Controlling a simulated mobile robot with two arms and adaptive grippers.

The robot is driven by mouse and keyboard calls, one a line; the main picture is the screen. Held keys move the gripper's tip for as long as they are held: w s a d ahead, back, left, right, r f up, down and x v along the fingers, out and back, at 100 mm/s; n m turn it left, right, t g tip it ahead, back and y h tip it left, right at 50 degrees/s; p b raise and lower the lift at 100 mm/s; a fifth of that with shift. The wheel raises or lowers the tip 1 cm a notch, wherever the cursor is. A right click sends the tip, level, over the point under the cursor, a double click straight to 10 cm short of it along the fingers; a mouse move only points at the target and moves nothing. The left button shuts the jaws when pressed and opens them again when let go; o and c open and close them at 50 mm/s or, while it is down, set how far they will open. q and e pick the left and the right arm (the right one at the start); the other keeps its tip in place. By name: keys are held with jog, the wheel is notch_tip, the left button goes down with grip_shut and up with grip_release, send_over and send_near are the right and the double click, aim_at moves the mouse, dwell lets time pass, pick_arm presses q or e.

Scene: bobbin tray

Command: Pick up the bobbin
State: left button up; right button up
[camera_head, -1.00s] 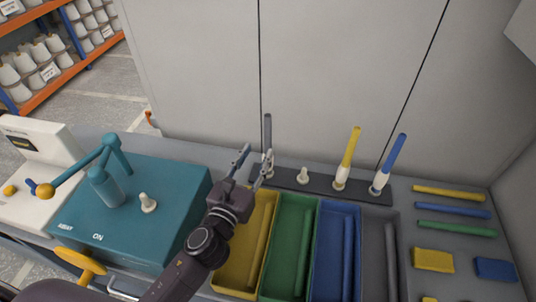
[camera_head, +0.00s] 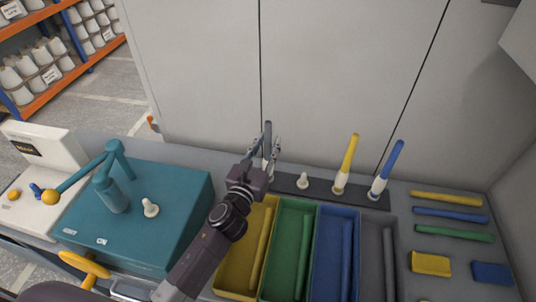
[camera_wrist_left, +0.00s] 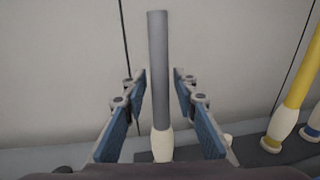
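A grey bobbin (camera_head: 268,137) stands upright at the left end of a dark rack strip, its lower part mostly hidden by my gripper in the head view. In the left wrist view the grey bobbin (camera_wrist_left: 158,70) with its cream base stands between the two fingers. My left gripper (camera_head: 265,155) is open around it, with a gap showing on each side in the wrist view. A yellow bobbin (camera_head: 349,160) and a blue bobbin (camera_head: 388,165) stand on the rack further right. My right gripper is not in view.
An empty cream peg (camera_head: 303,181) sits on the rack strip (camera_head: 322,188). Yellow (camera_head: 233,262), green (camera_head: 278,255), blue (camera_head: 330,262) and grey (camera_head: 375,265) bins lie in front. A teal machine (camera_head: 175,220) is at left; a grey wall stands behind.

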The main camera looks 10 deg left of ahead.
pick_arm(q)
grip_shut()
jog(key=shift+r, duration=0.1)
